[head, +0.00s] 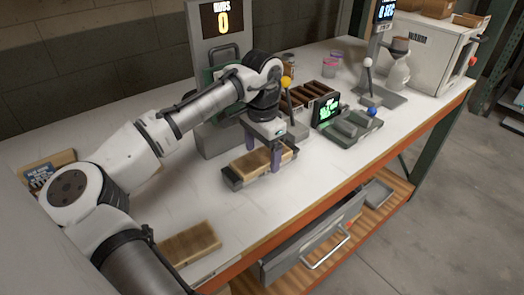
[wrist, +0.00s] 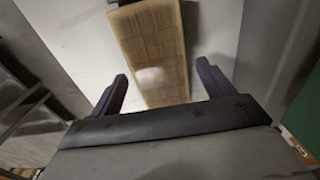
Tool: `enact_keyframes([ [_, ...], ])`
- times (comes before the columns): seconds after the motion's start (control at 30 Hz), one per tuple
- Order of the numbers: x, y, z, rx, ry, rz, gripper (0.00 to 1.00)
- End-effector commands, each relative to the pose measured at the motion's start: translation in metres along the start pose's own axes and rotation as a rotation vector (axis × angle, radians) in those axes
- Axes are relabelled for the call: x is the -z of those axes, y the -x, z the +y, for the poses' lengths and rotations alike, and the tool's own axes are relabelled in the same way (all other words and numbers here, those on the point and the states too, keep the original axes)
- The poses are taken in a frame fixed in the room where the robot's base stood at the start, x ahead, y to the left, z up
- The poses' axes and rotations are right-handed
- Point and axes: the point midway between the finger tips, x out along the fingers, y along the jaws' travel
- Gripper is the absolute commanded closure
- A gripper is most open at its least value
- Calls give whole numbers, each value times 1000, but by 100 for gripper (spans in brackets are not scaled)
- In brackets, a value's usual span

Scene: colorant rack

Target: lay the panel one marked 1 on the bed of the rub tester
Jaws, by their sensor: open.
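A tan wood-grained panel (head: 262,158) lies on the dark bed (head: 233,183) of the rub tester, in front of the tester's tall post with the RUBS 0 display (head: 222,20). It also shows in the wrist view (wrist: 155,50), running between my fingers. I cannot read a number on it. My gripper (head: 262,161) is over this panel with its purple fingers down on either side of it. In the wrist view my gripper (wrist: 162,72) is open, with gaps between the fingers and the panel. Another tan panel (head: 188,243) lies on the table at the lower left.
A small tray (head: 345,125) with a lit green display stands right of the bed. Dark-slotted racks (head: 310,97) stand behind it. A white cabinet (head: 432,50) is at the back right. An open drawer (head: 315,240) juts out below the front edge. The white tabletop between the panels is clear.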

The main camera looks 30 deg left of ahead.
Motion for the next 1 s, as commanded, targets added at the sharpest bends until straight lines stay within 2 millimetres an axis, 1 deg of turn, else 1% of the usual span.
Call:
enact_keyframes([
  [0.17, 0, 26, 0, 1, 1, 2, 20],
  [0.4, 1, 79, 0, 2, 0, 2, 20],
  [0.5, 0, 98, 0, 1, 0, 2, 20],
  [0.6, 0, 111, 0, 1, 0, 0, 20],
  [0.77, 0, 120, 0, 0, 0, 0, 20],
  [1.0, 0, 121, 0, 0, 0, 0, 20],
])
